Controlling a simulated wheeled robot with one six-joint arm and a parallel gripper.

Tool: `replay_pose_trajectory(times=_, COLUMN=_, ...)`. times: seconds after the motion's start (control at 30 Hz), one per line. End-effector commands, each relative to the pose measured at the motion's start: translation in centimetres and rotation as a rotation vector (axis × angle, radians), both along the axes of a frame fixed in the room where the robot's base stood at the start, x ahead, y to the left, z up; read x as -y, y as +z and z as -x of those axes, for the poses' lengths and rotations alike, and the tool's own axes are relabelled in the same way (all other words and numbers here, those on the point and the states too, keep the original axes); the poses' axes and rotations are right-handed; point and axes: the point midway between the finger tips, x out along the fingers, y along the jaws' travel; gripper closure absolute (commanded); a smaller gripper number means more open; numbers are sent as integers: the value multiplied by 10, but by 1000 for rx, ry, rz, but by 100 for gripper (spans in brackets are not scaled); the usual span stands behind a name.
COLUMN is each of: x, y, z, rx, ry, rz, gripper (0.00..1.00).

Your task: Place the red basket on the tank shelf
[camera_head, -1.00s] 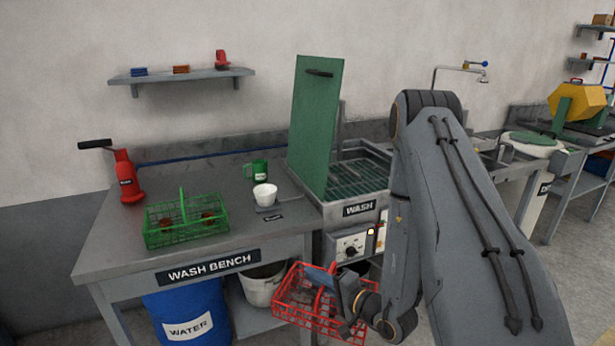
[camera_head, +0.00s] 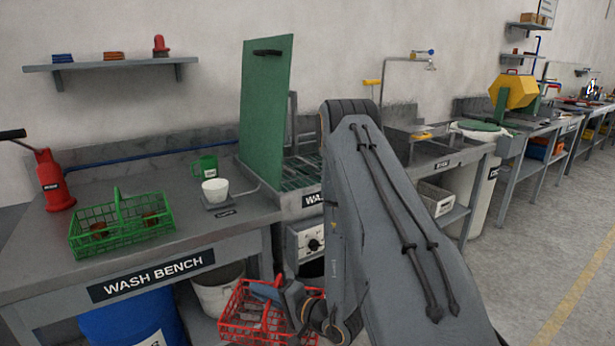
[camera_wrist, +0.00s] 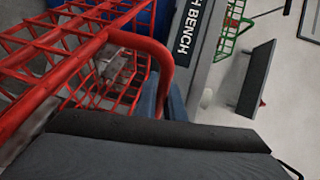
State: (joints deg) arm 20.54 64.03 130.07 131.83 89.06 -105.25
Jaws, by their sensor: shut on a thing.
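The red wire basket (camera_head: 240,318) hangs from my gripper (camera_head: 272,292), in front of the wash bench and below its top. The lower part of the basket is cut off by the picture's edge. My gripper is shut on its handle; in the wrist view the red basket (camera_wrist: 120,38) fills the upper left, with a greyish item seen through its wires. The wash tank (camera_head: 303,203) stands right of the bench with its green lid (camera_head: 265,105) raised. A dark grated shelf (camera_head: 298,172) shows inside, partly hidden by the lid and my arm.
A white bucket (camera_head: 218,290) and blue barrel (camera_head: 130,328) are below. The right floor is clear.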

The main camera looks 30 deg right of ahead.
Motion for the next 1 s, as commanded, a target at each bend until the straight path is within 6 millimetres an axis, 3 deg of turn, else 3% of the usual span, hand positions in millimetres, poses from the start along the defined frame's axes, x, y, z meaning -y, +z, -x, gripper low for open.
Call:
replay_pose_trajectory(times=0.23, x=0, y=-12, z=-4, rx=2, ry=0, rz=0, gripper=100)
replay_pose_trajectory(times=0.47, x=23, y=9, z=-4, rx=2, ry=-47, rz=0, gripper=100)
replay_pose_trajectory(times=0.77, x=73, y=51, z=-5, rx=5, ry=-147, rz=2, gripper=100)
replay_pose_trajectory(times=1.0, x=142, y=109, z=-7, rx=10, ry=-286, rz=5, gripper=100)
